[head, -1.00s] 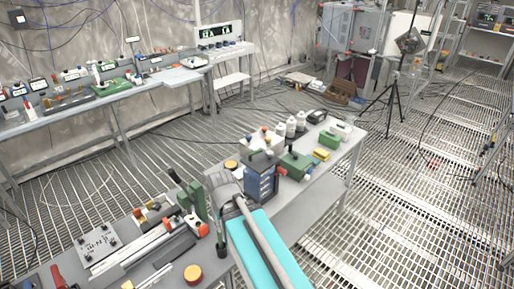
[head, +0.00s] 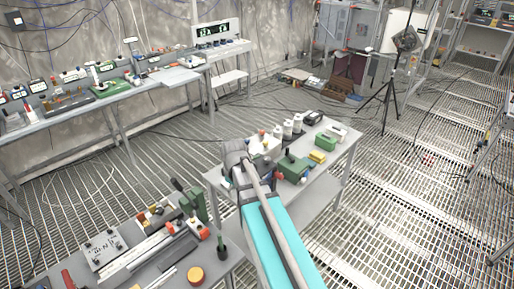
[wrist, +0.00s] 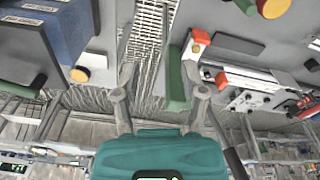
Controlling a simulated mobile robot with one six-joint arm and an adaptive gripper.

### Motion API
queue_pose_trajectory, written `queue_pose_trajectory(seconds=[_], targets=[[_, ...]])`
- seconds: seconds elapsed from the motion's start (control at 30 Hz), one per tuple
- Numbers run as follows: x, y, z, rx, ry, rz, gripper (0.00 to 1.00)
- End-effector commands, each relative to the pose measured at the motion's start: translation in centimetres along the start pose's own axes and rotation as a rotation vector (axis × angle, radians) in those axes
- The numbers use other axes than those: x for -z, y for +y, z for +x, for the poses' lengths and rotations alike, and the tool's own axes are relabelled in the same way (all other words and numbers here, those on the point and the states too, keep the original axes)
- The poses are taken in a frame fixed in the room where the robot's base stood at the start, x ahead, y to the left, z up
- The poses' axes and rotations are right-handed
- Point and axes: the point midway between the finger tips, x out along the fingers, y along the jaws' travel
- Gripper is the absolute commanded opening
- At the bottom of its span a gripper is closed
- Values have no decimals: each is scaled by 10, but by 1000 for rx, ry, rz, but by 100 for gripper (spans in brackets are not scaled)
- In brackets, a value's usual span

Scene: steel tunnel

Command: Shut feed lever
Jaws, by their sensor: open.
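My gripper (wrist: 160,78) is open and empty in the wrist view, its grey fingers spread ahead of its teal body. In the head view my arm hides it. I cannot tell for certain which part is the feed lever. A lever with a dark knob (head: 177,185) stands beside a green block (head: 196,204) on the near bench. An upright dark green handle (head: 221,243) stands to its right, and a red handle (head: 68,279) is at the bench's left. In the wrist view a green upright part (wrist: 176,80) lies beyond the right finger. A blue box (wrist: 60,30) is at upper left.
The near bench (head: 235,262) holds a rail device, a grey plate (head: 101,248) and an orange-yellow knob (head: 195,276). The grated floor is open at right.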

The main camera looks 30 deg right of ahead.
Motion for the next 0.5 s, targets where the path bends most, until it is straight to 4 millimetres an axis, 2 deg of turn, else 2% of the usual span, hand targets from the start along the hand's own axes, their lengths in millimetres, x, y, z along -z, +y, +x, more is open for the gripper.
queue_pose_trajectory(seconds=[0.03, 0.5], targets=[[7, 18, -16, -4, 7, -58, 55], [22, 147, -85, -68, 49, -664, 55]])
